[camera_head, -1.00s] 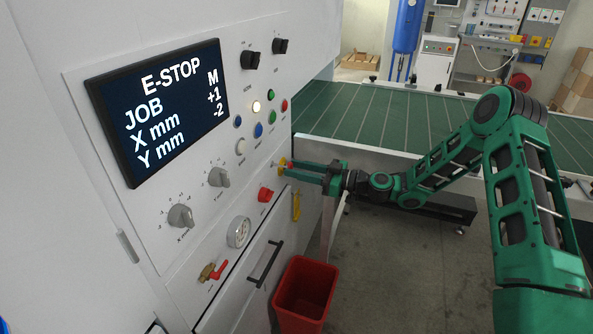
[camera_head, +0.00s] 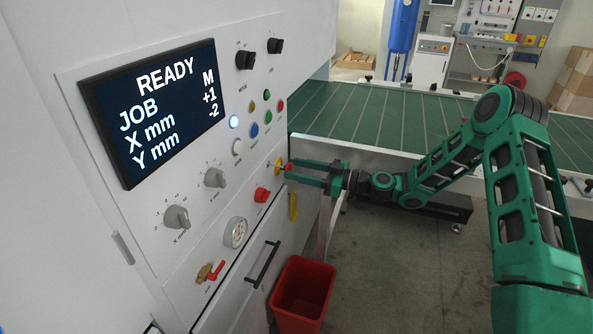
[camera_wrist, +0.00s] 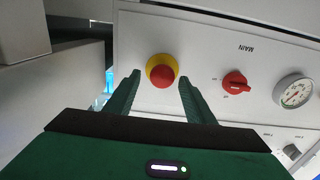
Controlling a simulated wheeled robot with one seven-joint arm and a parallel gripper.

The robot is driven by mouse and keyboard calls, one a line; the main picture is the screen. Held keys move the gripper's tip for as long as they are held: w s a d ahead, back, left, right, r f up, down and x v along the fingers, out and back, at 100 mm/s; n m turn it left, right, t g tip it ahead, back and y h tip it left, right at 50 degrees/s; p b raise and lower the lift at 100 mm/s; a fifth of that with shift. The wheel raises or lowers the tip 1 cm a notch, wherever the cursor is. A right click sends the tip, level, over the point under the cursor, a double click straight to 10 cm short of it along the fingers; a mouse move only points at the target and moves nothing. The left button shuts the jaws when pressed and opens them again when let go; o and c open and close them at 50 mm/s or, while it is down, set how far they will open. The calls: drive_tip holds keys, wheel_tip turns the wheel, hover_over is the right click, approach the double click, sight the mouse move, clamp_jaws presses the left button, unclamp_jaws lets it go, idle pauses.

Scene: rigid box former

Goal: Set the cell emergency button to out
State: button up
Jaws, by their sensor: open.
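The emergency button (camera_wrist: 162,72) is a red mushroom head on a yellow ring, on the white machine panel. In the head view the button (camera_head: 288,168) stands at the panel's right edge, its red head standing off the yellow ring. My gripper (camera_head: 284,171) is open in front of the panel. In the wrist view my gripper (camera_wrist: 156,88) has a finger on each side of the button, with visible gaps to both. The screen (camera_head: 152,108) reads READY, JOB M, X mm +1, Y mm -2.
A red MAIN switch (camera_wrist: 235,84) and a gauge (camera_wrist: 293,92) are beside the button on the panel. Below are a black drawer handle (camera_head: 262,265) and a red bin (camera_head: 303,290). A green conveyor (camera_head: 400,120) runs behind my arm.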

drive_tip(key=v, duration=1)
drive_tip(key=shift+d, duration=0.2)
drive_tip(key=s+d+r+m+g+h, duration=0.2)
drive_tip(key=s+d+m+g+h, duration=0.4)
drive_tip(key=s+d+h, duration=1)
drive_tip(key=s+d+r+m, duration=0.2)
drive_tip(key=s+d+m, duration=0.2)
drive_tip(key=s, duration=0.5)
drive_tip(key=s+d+r+m, duration=0.3)
drive_tip(key=s+d+m, duration=0.2)
drive_tip(key=s, duration=0.4)
drive_tip(key=s+d+r+m, duration=0.3)
drive_tip(key=s+d+m, duration=0.2)
drive_tip(key=s, duration=0.4)
drive_tip(key=shift+h, duration=0.4)
drive_tip(key=shift+s+r, duration=0.1)
